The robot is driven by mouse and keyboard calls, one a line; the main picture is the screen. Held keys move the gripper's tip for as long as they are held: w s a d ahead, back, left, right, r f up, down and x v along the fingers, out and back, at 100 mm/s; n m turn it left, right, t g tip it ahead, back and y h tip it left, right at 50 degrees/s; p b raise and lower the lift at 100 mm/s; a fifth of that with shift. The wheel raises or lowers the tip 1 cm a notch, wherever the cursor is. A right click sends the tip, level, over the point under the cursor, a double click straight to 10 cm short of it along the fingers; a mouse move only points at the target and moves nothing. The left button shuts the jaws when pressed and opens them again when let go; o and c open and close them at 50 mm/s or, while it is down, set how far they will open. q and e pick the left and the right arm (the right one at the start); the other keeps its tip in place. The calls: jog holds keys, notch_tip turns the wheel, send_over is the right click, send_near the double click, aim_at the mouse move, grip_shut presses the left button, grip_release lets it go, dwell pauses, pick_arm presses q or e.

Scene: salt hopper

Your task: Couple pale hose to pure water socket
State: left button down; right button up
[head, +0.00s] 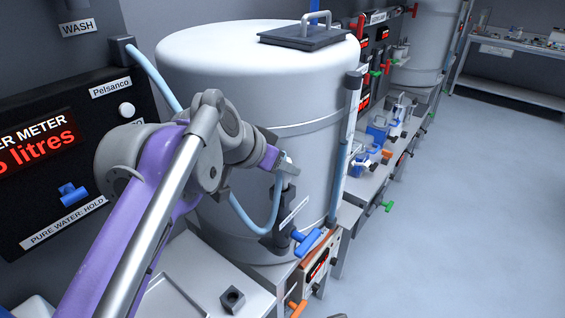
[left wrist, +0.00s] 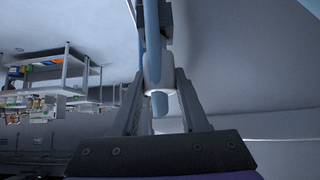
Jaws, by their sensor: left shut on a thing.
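The pale blue hose (head: 148,72) leaves a dark wall bracket at upper left, passes behind my left arm and loops up in front of the white tank (head: 245,90). My left gripper (head: 286,166) is shut on its end, in front of the tank's side. In the left wrist view the hose's white collar (left wrist: 152,68) sits between the gripper's fingers (left wrist: 158,92), with a blue part below it. A dark fitting (head: 276,228) with a tilted label is low on the tank, below my gripper. The label is unreadable, so I cannot tell if it is the pure water socket. My right gripper is out of view.
A blue handle (head: 307,240) juts out beside the dark fitting. A meter panel (head: 50,160) labelled "PURE WATER: HOLD" is at left. A bench (head: 190,287) with a small dark block (head: 232,298) lies in front. The floor (head: 450,220) at right is clear.

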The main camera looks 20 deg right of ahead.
pick_arm(q)
jog(key=shift+f+b, duration=0.55)
jog(key=shift+f, duration=0.7)
jog(key=shift+c, duration=1.8)
grip_release()
jog(key=shift+o, duration=1.4)
jog(key=shift+r, duration=0.1)
jog(key=shift+p+v, duration=0.65)
jog(key=shift+v, duration=0.55)
jog(key=shift+p+v, duration=0.75)
jog(key=shift+v, duration=1)
